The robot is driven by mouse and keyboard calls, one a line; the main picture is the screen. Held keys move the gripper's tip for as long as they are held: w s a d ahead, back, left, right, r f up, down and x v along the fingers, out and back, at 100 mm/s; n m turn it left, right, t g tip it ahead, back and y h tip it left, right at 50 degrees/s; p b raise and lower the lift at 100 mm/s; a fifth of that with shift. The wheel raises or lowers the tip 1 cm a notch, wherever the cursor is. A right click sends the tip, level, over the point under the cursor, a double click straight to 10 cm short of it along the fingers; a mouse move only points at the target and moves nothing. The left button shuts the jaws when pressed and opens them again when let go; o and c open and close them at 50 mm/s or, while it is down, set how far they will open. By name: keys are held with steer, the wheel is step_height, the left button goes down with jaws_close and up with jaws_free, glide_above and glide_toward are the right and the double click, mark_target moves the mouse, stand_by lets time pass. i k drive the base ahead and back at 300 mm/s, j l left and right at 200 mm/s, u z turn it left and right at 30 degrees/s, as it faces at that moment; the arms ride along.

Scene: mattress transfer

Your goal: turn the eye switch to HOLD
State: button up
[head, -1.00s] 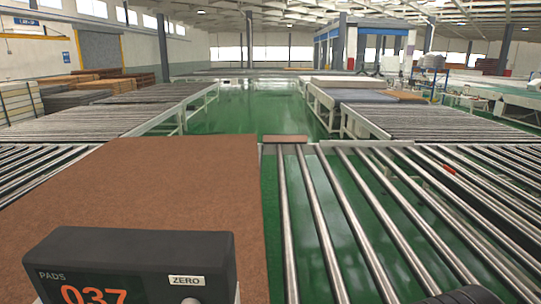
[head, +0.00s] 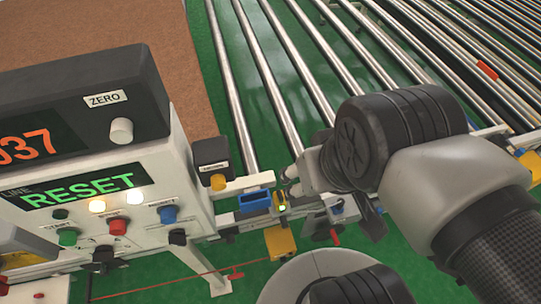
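No switch readable as the eye switch and no HOLD marking can be made out in the head view. A small black box (head: 211,152) with a white label and a yellow knob below stands at the right of the control panel (head: 165,165); its label is too small to read. The panel's screen (head: 80,192) shows RESET in green. My arm comes in from the right, and its far end points left towards a small yellow part (head: 281,203) on the rail.
The panel carries a green button (head: 68,237), a red button (head: 118,226), a blue button (head: 168,214) and lit lamps. A counter (head: 75,115) above reads 037, with a white ZERO knob (head: 121,130). A brown pad (head: 150,30) lies behind. Steel rollers (head: 290,70) run beyond, over green floor.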

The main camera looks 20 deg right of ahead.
mark_target(177, 238)
steer(key=k+j+u, duration=0.15)
steer(key=u, duration=0.35)
steer(key=k+j+u, duration=0.1)
steer(key=j+u, duration=0.4)
steer(key=l, duration=0.1)
